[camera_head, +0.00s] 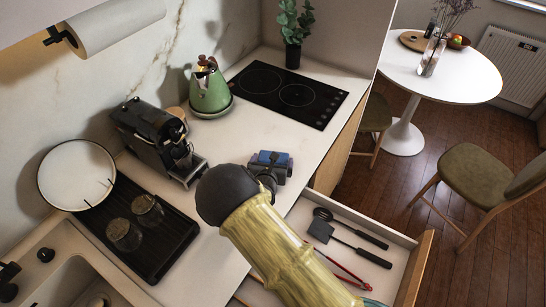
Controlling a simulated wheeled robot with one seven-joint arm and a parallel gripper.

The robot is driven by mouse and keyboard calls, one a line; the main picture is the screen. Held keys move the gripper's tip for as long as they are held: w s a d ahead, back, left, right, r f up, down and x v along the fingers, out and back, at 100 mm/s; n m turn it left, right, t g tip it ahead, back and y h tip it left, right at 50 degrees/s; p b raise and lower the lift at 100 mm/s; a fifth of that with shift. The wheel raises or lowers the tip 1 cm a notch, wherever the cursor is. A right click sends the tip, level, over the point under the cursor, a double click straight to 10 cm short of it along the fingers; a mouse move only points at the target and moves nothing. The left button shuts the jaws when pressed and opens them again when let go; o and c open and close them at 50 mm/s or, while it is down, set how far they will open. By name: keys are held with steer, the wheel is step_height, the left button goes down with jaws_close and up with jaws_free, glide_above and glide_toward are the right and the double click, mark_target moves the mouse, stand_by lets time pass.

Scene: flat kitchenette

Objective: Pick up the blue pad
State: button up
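A small blue pad (269,157) shows on the white counter just beyond the end of my arm, to the right of the coffee machine. My gripper (272,168) is at the blue pad, at the counter's front part, and overlaps it in this view. The dark joint of my arm hides part of the gripper. The fingers are too small and dark to tell whether they are open or shut, or whether they touch the pad.
A black coffee machine (155,137) and green kettle (210,90) stand behind, with a black hob (288,92) to the right. An open drawer (398,240) with utensils lies below the counter edge. A drying tray (165,245) with glasses is left. Counter between hob and pad is clear.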

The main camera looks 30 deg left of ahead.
steer(key=shift+x, duration=1.35)
steer(key=c, duration=0.7)
steer(key=shift+o, duration=0.2)
steer(key=shift+r, duration=0.15)
step_height(320, 180, up, 10)
steer(key=shift+f+b, duration=0.1)
steer(key=shift+b, duration=1.15)
